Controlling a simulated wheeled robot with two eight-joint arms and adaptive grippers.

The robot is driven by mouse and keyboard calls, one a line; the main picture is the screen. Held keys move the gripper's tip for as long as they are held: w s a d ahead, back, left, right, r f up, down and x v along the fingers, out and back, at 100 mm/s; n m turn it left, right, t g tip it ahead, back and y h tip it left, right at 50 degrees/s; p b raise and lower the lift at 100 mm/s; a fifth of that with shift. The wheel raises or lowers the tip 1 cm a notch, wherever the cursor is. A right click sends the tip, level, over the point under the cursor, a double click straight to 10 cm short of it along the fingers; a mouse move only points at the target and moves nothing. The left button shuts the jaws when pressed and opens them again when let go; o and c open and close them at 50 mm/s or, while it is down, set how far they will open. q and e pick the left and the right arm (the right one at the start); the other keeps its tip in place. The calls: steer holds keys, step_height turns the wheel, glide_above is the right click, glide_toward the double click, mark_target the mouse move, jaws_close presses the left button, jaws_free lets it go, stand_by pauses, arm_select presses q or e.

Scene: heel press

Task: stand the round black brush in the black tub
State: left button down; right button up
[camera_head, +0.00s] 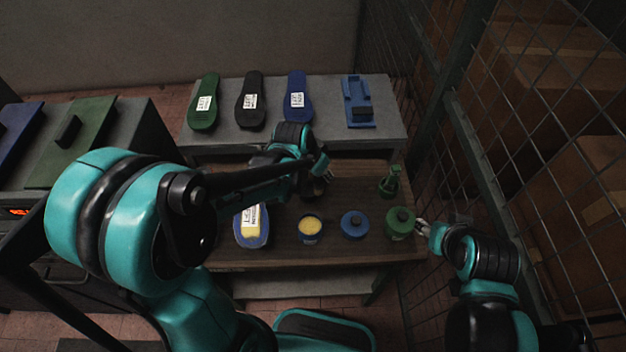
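My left gripper (321,172) is low over the back middle of the wooden table, pointing down. A small dark shape lies just under and beside it; I cannot tell whether that is the black tub, the round black brush or part of my gripper. Neither the black tub nor the round black brush can be made out clearly; my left arm covers the table's left and middle back. Whether the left fingers are open or shut is unclear. My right gripper (421,228) is at the table's right edge, beside the green lidded pot (399,224); its finger gap is too small to judge.
A green tub with a green brush upright in it (389,183) stands at the back right. Along the front are a labelled blue sole (263,236), an open pot of yellow stuff (310,228) and a blue lidded pot (354,225). A wire fence (560,190) closes the right side.

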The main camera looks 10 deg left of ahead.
arm_select(q)
steer(key=shift+w+a+f+b, duration=0.35)
steer(key=shift+w+a+f, duration=0.25)
steer(key=shift+f, duration=0.55)
steer(key=shift+w+a+f+b, duration=0.4)
steer(key=shift+a+f, duration=0.35)
steer(key=shift+f, duration=0.45)
steer(key=shift+w+a+f+b, duration=0.4)
steer(key=shift+a+f, duration=0.25)
steer(key=shift+f, duration=0.5)
steer(key=shift+f, duration=0.1)
steer(key=c, duration=1.3)
jaws_free()
